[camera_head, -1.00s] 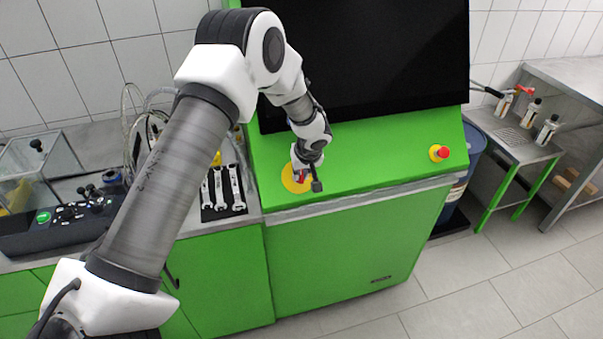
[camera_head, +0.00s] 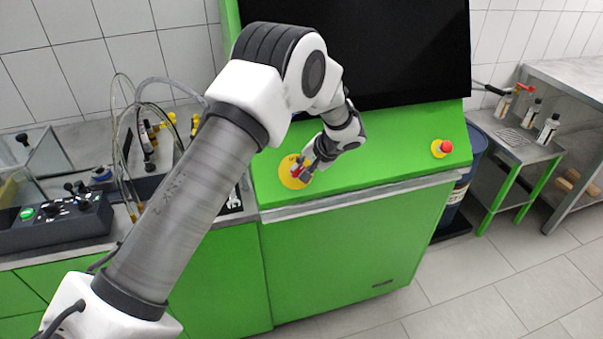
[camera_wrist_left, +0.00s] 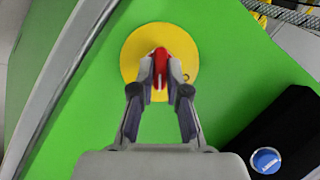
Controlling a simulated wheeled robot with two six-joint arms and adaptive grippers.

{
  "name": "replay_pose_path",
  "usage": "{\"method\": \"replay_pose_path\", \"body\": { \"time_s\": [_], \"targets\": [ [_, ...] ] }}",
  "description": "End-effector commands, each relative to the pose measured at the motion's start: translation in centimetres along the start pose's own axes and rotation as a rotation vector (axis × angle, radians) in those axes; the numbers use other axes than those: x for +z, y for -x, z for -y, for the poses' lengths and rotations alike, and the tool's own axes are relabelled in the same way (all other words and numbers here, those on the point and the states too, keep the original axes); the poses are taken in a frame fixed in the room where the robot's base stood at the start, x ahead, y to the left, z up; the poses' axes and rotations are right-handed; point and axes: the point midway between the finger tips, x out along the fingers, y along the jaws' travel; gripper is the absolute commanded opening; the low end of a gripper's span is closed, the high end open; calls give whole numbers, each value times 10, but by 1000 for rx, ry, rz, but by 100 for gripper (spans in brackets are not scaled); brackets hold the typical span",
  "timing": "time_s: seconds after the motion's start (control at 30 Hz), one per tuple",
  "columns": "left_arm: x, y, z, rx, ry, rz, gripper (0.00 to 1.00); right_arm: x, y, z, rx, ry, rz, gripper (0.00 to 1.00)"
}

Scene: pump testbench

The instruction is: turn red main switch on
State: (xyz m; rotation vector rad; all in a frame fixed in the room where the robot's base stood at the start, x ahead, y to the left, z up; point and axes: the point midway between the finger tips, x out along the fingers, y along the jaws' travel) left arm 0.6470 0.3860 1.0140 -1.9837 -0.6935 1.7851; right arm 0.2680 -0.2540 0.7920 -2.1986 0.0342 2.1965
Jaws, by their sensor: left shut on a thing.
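The red main switch (camera_wrist_left: 161,68) sits on a round yellow plate (camera_wrist_left: 130,52) on the green sloped panel of the testbench. In the head view the yellow plate (camera_head: 287,178) is at the panel's left side, and the red switch (camera_head: 296,171) shows partly beside the fingers. My left gripper (camera_wrist_left: 160,75) is shut on the red switch, with one fingertip on each side of the knob. In the head view my left gripper (camera_head: 302,172) reaches the plate from the upper right. My right gripper is not in view.
A red emergency button (camera_head: 446,147) on a yellow base is at the panel's right. A large black screen (camera_head: 400,45) stands behind the panel. A black control box (camera_head: 60,222) is on the left bench. A side table with bottles (camera_head: 547,130) is at the right.

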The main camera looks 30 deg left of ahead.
Motion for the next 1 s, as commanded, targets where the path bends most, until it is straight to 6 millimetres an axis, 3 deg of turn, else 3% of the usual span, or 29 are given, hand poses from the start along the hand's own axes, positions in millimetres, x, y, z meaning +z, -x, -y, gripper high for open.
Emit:
{"method": "replay_pose_path", "body": {
  "time_s": [0.2,0.6,1.0],
  "targets": [
    [1,-4,-5,-86,-187,0,0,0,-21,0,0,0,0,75],
    [2,-4,-8,-218,-480,0,0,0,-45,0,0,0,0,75],
    [2,-2,-7,-271,-599,0,0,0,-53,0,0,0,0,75]
  ]
}}
